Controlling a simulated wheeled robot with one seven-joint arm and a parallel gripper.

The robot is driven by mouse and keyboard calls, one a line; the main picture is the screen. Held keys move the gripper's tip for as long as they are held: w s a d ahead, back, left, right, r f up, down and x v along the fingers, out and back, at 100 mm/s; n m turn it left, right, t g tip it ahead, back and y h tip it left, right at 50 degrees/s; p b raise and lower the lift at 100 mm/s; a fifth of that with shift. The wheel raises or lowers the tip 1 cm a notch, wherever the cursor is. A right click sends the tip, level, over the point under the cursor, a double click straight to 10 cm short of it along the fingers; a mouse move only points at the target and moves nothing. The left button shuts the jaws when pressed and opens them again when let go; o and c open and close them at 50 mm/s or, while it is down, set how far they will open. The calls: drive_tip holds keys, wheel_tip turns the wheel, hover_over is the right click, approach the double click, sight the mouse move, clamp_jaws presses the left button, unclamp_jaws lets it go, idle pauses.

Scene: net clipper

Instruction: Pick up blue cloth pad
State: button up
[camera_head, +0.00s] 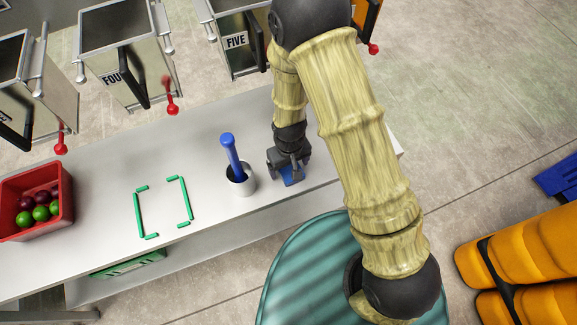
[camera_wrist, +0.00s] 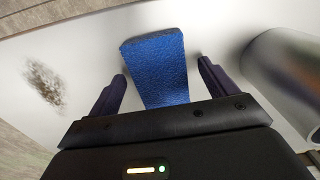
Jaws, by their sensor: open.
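The blue cloth pad (camera_wrist: 157,70) lies on the white table in the wrist view, between the two open fingers of my gripper (camera_wrist: 160,88). Clear space shows between the pad and each finger, and its near end is hidden behind the gripper body. In the head view my gripper (camera_head: 290,168) points down at the table's right part, and a bit of the blue pad (camera_head: 292,177) shows at the fingers. The gripper holds nothing.
Green corner marks (camera_head: 138,217) lie on the table (camera_head: 105,185). A red crate (camera_head: 70,190) of fruit stands far left. A dark smudge (camera_wrist: 45,83) is on the table.

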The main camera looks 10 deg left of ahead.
sight(289, 167)
drive_tip(key=shift+c, duration=0.3)
drive_tip(key=c, duration=1)
wheel_tip(289, 167, up, 10)
drive_tip(key=shift+b, duration=0.4)
